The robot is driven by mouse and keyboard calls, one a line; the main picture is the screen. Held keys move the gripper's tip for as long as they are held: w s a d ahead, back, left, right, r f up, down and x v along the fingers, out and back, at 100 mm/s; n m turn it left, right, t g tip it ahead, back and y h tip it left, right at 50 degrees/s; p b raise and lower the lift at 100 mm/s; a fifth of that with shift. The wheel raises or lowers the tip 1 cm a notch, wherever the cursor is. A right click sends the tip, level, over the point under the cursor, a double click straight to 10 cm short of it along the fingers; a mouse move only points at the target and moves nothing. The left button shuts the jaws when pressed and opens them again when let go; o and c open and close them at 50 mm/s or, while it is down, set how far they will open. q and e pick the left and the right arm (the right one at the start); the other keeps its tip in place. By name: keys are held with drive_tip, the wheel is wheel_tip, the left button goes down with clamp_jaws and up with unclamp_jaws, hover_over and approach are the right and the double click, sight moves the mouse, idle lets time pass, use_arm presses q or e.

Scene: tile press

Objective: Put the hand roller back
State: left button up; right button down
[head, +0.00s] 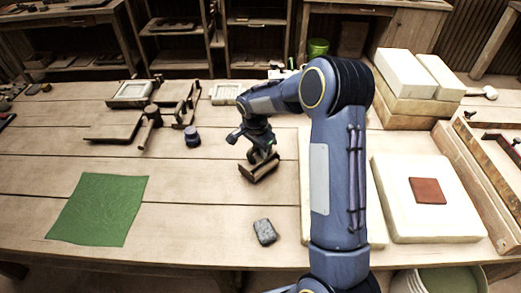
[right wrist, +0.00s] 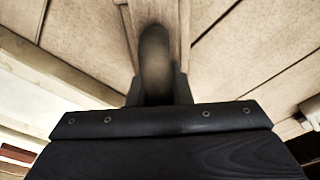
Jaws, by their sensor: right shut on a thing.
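My right gripper (head: 262,153) reaches down over the middle of the table. It is shut on the hand roller (head: 259,168), a brown wooden piece that shows just below the fingers, tilted, at or close above the boards. I cannot tell whether it touches them. In the right wrist view, a rounded dark brown part of the roller (right wrist: 155,62) stands between the two dark fingers (right wrist: 158,90); the rest of the roller is hidden there. My left gripper is not in view.
A green mat (head: 100,210) lies front left; a grey block (head: 264,232) lies nearer the front edge. A dark jar (head: 192,136) and wooden press (head: 115,126) stand left. A pale slab (head: 425,222) bears a red tile (head: 428,190). Pale blocks (head: 410,75) are stacked back right.

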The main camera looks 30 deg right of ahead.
drive_tip(key=shift+f+b, duration=0.35)
drive_tip(key=shift+f, duration=0.1)
idle(0.5)
drive_tip(key=c, duration=1.2)
unclamp_jaws()
drive_tip(key=shift+c, duration=0.2)
